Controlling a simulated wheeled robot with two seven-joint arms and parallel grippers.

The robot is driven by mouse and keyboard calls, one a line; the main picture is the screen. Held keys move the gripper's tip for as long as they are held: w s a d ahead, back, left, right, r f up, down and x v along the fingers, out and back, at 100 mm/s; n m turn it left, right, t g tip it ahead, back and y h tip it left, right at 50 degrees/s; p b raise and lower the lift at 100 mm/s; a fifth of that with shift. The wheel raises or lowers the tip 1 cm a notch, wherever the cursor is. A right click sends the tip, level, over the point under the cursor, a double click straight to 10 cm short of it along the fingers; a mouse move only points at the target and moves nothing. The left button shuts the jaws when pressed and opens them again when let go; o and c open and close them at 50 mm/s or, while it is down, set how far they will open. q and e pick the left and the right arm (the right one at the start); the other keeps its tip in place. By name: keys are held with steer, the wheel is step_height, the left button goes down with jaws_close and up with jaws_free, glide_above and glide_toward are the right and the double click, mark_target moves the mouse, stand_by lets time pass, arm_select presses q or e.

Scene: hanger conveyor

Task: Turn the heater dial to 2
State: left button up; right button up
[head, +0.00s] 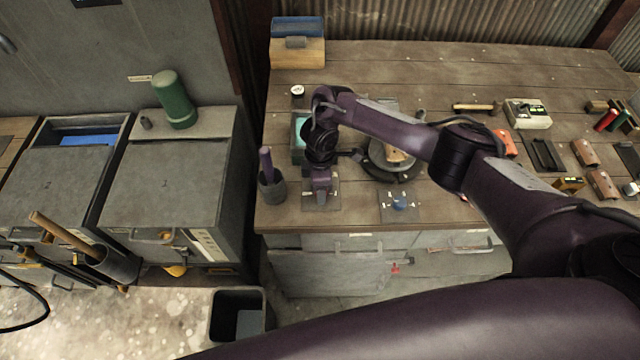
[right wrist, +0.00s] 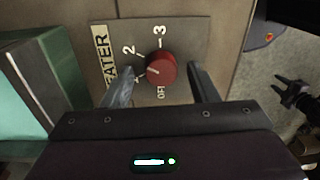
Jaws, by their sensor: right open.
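The red heater dial (right wrist: 161,69) sits on a grey plate (right wrist: 185,35) marked HEATER, OFF, 2 and 3 in the right wrist view. A mark between OFF and 2 is partly hidden by a finger. The dial's white line points left, below the 2, toward that mark. My right gripper (right wrist: 160,76) is open, with one finger on each side of the dial; I cannot tell whether they touch it. In the head view my right gripper (head: 320,192) reaches down over the heater plate (head: 334,194) and hides the dial.
A second plate with a blue knob (head: 399,203) lies to the right. A dark cup with a purple handle (head: 266,162) stands to the left. A teal-topped box (right wrist: 30,95) is close to the gripper. A round device (head: 393,160) stands behind. The bench's front edge is near.

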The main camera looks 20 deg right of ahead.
steer(key=shift+r, duration=0.1)
steer(key=shift+r, duration=0.35)
steer(key=r, duration=0.7)
steer(key=shift+w, duration=0.2)
steer(key=shift+f, duration=0.1)
